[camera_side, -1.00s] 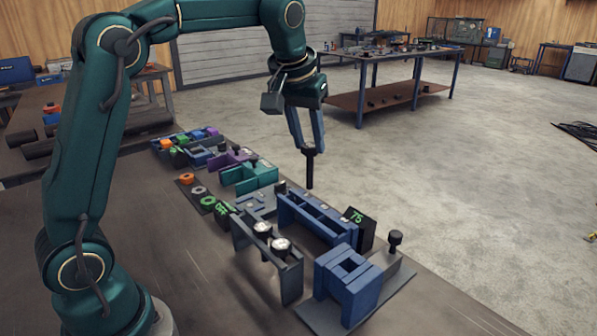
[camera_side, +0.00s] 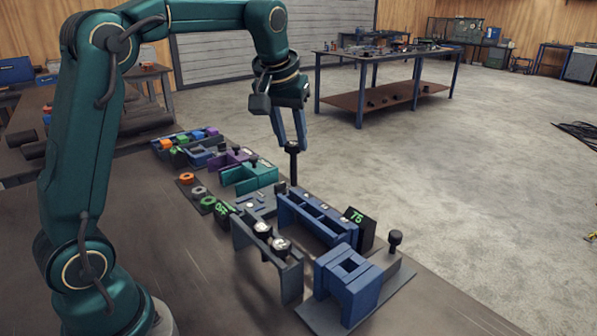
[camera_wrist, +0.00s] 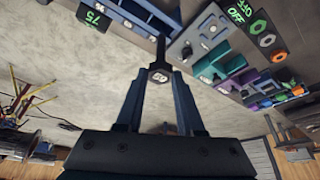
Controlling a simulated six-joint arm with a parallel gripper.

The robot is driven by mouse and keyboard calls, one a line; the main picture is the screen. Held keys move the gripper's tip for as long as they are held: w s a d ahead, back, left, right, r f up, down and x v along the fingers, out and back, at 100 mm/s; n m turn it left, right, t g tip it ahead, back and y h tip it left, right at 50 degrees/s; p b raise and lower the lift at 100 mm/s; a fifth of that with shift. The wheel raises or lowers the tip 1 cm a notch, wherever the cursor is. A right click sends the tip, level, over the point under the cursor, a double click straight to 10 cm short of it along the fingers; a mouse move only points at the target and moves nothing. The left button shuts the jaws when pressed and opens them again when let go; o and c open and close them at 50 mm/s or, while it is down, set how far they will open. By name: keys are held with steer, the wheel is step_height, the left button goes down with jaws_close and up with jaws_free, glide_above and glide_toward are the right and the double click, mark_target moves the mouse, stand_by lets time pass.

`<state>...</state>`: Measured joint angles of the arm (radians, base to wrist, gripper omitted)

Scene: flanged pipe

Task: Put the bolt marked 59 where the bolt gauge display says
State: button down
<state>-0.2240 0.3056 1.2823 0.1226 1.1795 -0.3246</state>
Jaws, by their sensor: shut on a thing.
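My gripper (camera_side: 290,146) is shut on a dark bolt (camera_side: 293,169), which hangs upright with its shank down. In the wrist view, the bolt's head (camera_wrist: 158,76) sits between my fingertips and bears a small white two-digit mark that looks like 59 but is hard to read. A black display (camera_side: 357,218) shows a green 75; it also shows in the wrist view (camera_wrist: 92,18). It stands by a long blue rack (camera_side: 318,222) with several small white labels. The bolt's tip shows close to the rack's far left end; I cannot tell the exact gap.
A blue block fixture (camera_side: 348,285) is at right, with a black knob (camera_side: 395,238) behind. Teal (camera_side: 250,177) and purple fixtures, coloured nuts and a green OFF sign (camera_side: 222,209) are at left.

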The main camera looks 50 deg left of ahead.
mark_target(293, 185)
stand_by(0.4)
steer(key=shift+f, duration=1.2)
steer(key=shift+f, duration=0.1)
steer(key=shift+f, duration=2.1)
steer(key=shift+f, duration=1.65)
steer(key=shift+c, duration=0.2)
jaws_free()
steer(key=shift+r, duration=0.1)
